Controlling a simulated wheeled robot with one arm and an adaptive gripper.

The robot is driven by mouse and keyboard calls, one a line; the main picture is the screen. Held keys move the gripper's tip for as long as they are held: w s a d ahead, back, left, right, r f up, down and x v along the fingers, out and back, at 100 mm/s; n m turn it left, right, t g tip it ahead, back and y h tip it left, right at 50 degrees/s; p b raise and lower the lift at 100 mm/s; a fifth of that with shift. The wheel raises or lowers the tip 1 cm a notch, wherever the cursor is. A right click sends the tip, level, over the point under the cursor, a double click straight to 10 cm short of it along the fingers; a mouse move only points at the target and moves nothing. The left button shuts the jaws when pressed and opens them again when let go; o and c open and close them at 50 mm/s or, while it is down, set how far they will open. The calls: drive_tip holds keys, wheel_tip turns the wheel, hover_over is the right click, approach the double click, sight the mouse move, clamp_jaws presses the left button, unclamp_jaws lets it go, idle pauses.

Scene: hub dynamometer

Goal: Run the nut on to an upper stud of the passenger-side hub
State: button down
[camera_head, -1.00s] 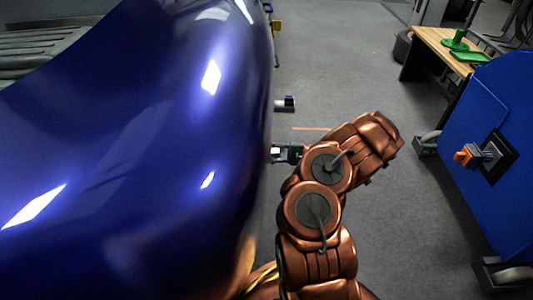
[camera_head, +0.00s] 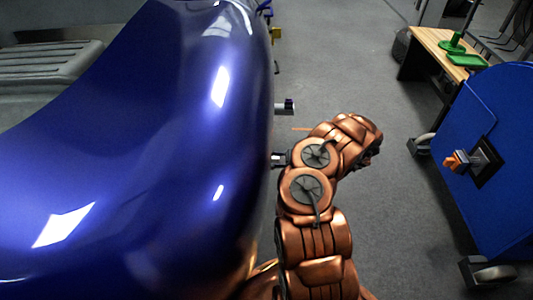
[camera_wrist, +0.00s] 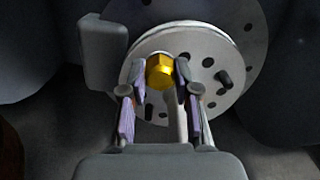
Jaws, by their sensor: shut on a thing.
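In the wrist view, my gripper (camera_wrist: 165,75) is shut on a gold hex nut (camera_wrist: 159,71), held between its fingertips. The nut is in front of the upper left part of the round grey hub (camera_wrist: 229,99). The hub face has several dark holes, and a dark stud (camera_wrist: 224,78) sticks out to the right of the nut. I cannot tell whether the nut touches or sits on a stud, as it hides what is behind it. In the head view, the hub and the nut are hidden by the blue car body (camera_head: 170,150) and my arm.
A dark grey block (camera_wrist: 103,50) stands left of the hub. A blue machine (camera_head: 500,150) with an orange-tipped part stands right. A wooden bench (camera_head: 430,42) with green items is behind it. Grey floor lies clear between.

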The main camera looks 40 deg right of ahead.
drive_tip(key=m+p, duration=0.1)
drive_tip(key=m, duration=0.1)
drive_tip(key=shift+s+f+m, duration=0.1)
drive_tip(key=shift+m, duration=0.3)
drive_tip(key=c, duration=1.1)
unclamp_jaws()
drive_tip(key=n+b, duration=1.2)
drive_tip(key=b, duration=0.1)
drive_tip(key=shift+c, duration=0.2)
